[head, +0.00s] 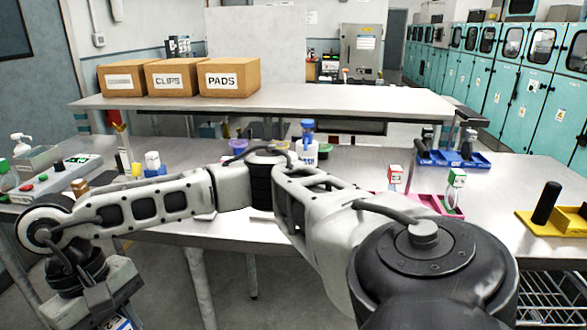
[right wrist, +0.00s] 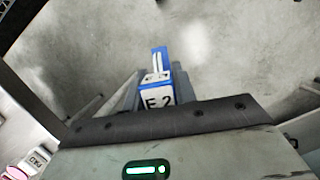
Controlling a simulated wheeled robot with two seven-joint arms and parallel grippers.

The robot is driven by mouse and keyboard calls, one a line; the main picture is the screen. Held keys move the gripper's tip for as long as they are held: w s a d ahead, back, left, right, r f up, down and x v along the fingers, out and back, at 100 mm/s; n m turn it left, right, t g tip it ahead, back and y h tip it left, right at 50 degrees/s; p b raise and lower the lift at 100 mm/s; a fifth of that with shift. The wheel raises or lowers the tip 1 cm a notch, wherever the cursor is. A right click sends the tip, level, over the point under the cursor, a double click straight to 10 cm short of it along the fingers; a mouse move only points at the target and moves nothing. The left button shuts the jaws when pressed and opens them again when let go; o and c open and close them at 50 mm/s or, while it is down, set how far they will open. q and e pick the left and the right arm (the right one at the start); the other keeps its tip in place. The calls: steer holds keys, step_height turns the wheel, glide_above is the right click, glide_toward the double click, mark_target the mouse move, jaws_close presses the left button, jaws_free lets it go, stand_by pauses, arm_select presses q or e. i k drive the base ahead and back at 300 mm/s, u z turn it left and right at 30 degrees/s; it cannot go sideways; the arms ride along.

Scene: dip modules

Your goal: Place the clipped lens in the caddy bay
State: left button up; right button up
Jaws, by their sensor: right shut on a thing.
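My right arm crosses the head view from the lower right, and its gripper (head: 118,318) hangs at the lower left, cut by the bottom edge. In the right wrist view my right gripper (right wrist: 154,88) is shut on a white block with blue trim (right wrist: 157,102), marked "E 2", with a blue upright part on top. It is held over grey floor. A bit of the block (head: 125,324) shows in the head view. I cannot tell the lens itself. Coloured caddies stand on the bench: blue (head: 482,163), pink (head: 428,201) and yellow (head: 537,226). My left gripper is out of view.
The steel bench (head: 350,222) holds a wash bottle (head: 307,150), a red-topped block (head: 395,178), a green-topped block (head: 455,182) and a device with buttons (head: 55,175). A raised shelf (head: 330,100) behind carries cardboard boxes (head: 230,78). My arm hides the middle bench.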

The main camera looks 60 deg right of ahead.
mark_target(563, 223)
steer(key=k, duration=1.5)
steer(key=z, duration=2.55)
steer(key=i, duration=0.4)
steer(key=u, duration=0.1)
